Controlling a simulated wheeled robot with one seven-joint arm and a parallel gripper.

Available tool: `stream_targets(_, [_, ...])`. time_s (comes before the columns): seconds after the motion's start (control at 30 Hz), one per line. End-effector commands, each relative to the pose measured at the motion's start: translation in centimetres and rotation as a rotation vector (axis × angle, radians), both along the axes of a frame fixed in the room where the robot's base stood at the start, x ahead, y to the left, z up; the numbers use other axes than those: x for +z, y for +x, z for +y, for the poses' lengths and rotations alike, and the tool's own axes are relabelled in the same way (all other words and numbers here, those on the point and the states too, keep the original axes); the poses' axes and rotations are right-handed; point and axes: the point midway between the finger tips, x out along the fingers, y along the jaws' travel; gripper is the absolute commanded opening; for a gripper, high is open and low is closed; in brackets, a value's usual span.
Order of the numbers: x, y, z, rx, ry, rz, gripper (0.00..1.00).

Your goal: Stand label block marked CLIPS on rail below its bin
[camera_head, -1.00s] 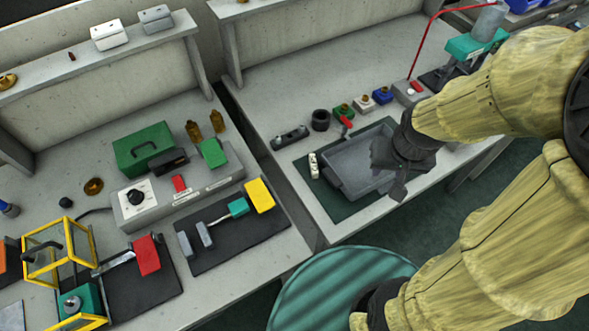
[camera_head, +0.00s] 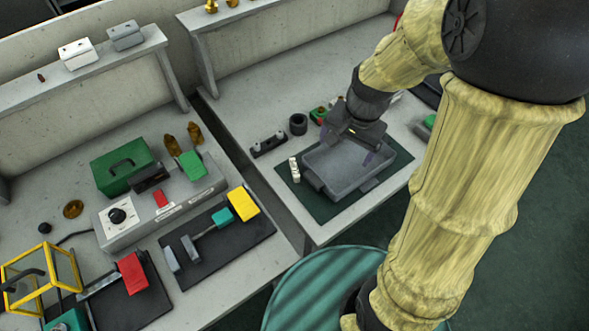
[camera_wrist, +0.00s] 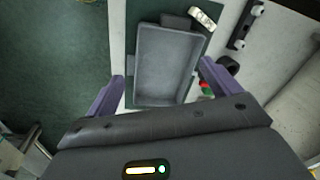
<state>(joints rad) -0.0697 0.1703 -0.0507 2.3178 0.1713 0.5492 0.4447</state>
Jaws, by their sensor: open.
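A small white block (camera_head: 294,169) with dark marks lies on the green mat beside the grey tray; it also shows in the wrist view (camera_wrist: 204,17). It may be the label block, but I cannot read CLIPS on it. A dark bar with two pale knobs (camera_head: 268,144) lies behind it, also in the wrist view (camera_wrist: 241,28); I cannot tell whether it is the rail. No bin marked for clips can be made out. My gripper (camera_head: 348,146) is above the grey tray, open and empty, its purple fingers apart in the wrist view (camera_wrist: 162,70).
The grey tray (camera_head: 318,182) looks empty and sits on the green mat (camera_head: 327,209). A black ring (camera_head: 298,124) stands behind it. The left bench holds a green box (camera_head: 108,172), a grey control box (camera_head: 111,237) and a yellow frame (camera_head: 72,262). A round teal top (camera_head: 310,290) is in front.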

Motion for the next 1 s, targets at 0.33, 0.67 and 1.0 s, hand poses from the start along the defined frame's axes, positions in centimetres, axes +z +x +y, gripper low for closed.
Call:
stream_targets(0.33, [-0.8,7.5,5.6,-0.697,0.179,0.259,0.89])
stream_targets(0.67, [-0.8,8.1,6.3,-0.781,0.195,0.296,0.89])
stream_targets(1.0, [-3.5,7.9,7.0,-0.78,0.192,0.298,0.89])
